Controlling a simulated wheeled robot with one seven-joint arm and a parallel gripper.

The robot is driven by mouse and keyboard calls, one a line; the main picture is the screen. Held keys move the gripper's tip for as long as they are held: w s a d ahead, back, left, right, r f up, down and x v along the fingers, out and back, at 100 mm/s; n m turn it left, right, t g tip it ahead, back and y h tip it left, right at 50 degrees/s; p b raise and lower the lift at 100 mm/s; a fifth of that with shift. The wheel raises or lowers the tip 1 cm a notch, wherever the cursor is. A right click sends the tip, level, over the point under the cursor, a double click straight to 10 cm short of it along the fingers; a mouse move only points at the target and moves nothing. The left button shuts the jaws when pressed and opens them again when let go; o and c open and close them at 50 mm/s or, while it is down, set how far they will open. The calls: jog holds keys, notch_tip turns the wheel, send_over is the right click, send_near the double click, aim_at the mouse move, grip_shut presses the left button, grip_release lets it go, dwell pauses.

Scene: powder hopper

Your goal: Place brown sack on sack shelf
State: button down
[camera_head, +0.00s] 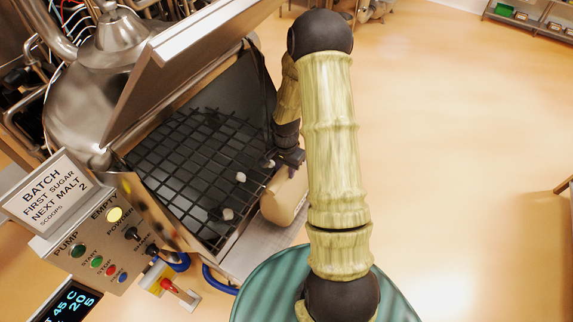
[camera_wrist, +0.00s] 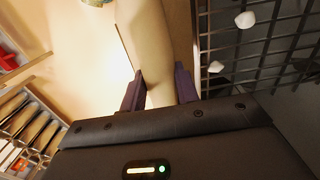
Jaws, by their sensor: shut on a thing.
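A tan-brown sack (camera_head: 284,203) hangs or rests beside the right edge of the powder hopper, partly hidden behind my arm in the head view. My gripper (camera_head: 290,159) is shut on its upper end. In the wrist view the sack (camera_wrist: 148,40) runs between the two dark fingers of my gripper (camera_wrist: 160,88), with one finger on each side. I cannot tell whether the sack touches the steel ledge (camera_head: 250,248) at the hopper's side. I cannot tell for sure which surface is the sack shelf.
The hopper's black grate (camera_head: 190,150) has a few white lumps on it, one lump (camera_head: 241,177) near its right side. The raised steel lid (camera_head: 190,60) stands behind. A control panel (camera_head: 100,245) is at lower left. Shelving (camera_head: 530,20) stands far right. Open floor (camera_head: 470,150) lies right.

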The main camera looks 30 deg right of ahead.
jog(key=shift+d+f, duration=0.1)
jog(key=shift+f, duration=1.2)
jog(key=c, duration=1)
grip_release()
jog(key=shift+s+f, duration=0.1)
jog(key=shift+s, duration=0.05)
jog(key=shift+c, duration=0.2)
notch_tip(320, 180, up, 12)
jog(key=b, duration=0.3)
